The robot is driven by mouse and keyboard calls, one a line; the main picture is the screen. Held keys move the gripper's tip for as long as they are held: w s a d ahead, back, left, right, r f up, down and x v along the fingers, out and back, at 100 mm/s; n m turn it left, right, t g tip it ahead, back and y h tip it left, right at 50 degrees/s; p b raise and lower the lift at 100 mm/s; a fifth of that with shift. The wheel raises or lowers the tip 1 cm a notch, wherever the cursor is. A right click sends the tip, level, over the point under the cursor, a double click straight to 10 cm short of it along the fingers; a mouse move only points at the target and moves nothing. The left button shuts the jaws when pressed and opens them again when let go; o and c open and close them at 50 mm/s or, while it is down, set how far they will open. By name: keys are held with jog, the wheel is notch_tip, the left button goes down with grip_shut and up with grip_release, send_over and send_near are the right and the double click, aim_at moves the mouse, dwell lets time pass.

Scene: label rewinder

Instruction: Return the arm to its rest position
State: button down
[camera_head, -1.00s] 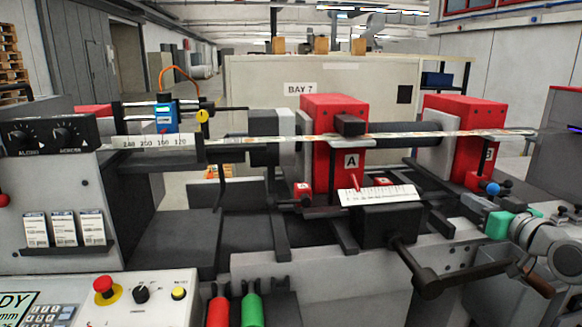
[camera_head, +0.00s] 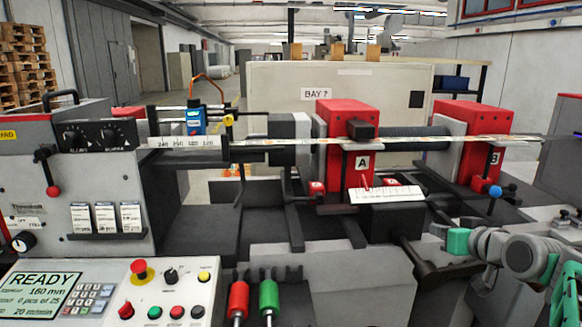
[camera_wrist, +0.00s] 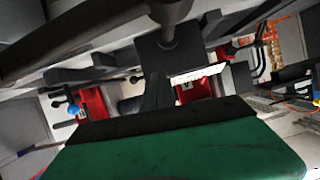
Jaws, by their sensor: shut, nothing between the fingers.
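My gripper (camera_head: 455,240), a green and grey shape, is at the lower right of the head view, in front of the machine's right side. In the wrist view, a green part of my gripper with a black edge (camera_wrist: 170,145) fills the bottom. The fingers look closed and hold nothing visible. The grey links of my arm run to the right edge of the head view. The rest position itself is not marked in view.
The label rewinder has red blocks A (camera_head: 345,130) and B (camera_head: 482,130), a white scale (camera_head: 385,194) and a dark handle (camera_head: 425,268) close to my gripper. The control panel (camera_head: 110,290) reads READY. A blue knob (camera_head: 495,191) stands near block B.

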jog(key=s+a+f+g+p, duration=0.3)
jog(key=s+a+f+g, duration=0.1)
jog(key=s+a, duration=0.4)
jog(key=s+a+f+g+p, duration=0.4)
jog(key=s+a, duration=0.3)
jog(key=a, duration=0.3)
jog(key=s+a+f+g+h, duration=0.1)
jog(key=s+f+g, duration=0.1)
jog(key=s, duration=0.6)
jog(key=shift+s+a+f+h+p, duration=0.2)
jog(key=shift+f+h+p, duration=0.2)
jog(key=shift+f, duration=0.3)
